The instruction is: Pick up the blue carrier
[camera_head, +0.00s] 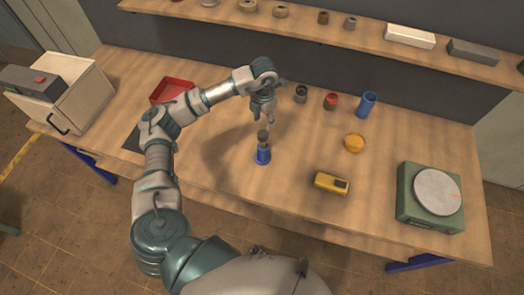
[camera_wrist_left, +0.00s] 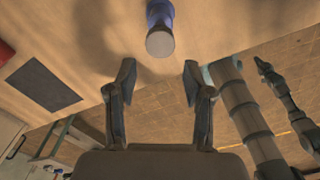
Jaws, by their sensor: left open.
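The blue carrier (camera_head: 263,155) stands upright near the middle of the wooden table, with a blue flared base and a dark grey upper part. In the left wrist view a blue thing with a pale grey round end (camera_wrist_left: 160,38), seemingly the carrier, shows at the top, ahead of the fingers and between their lines. My left gripper (camera_head: 265,116) points down just above and behind the carrier. Its two fingers (camera_wrist_left: 159,80) are apart with nothing between them. In the head view the fingertips come close to the carrier's top; I cannot tell whether they touch.
A blue cylinder (camera_head: 367,105), a red-topped pot (camera_head: 330,102) and a dark pot (camera_head: 301,94) stand behind. A yellow round piece (camera_head: 355,143), a yellow device (camera_head: 331,183) and a green scale (camera_head: 431,198) are to the right. A red tray (camera_head: 172,91) lies left.

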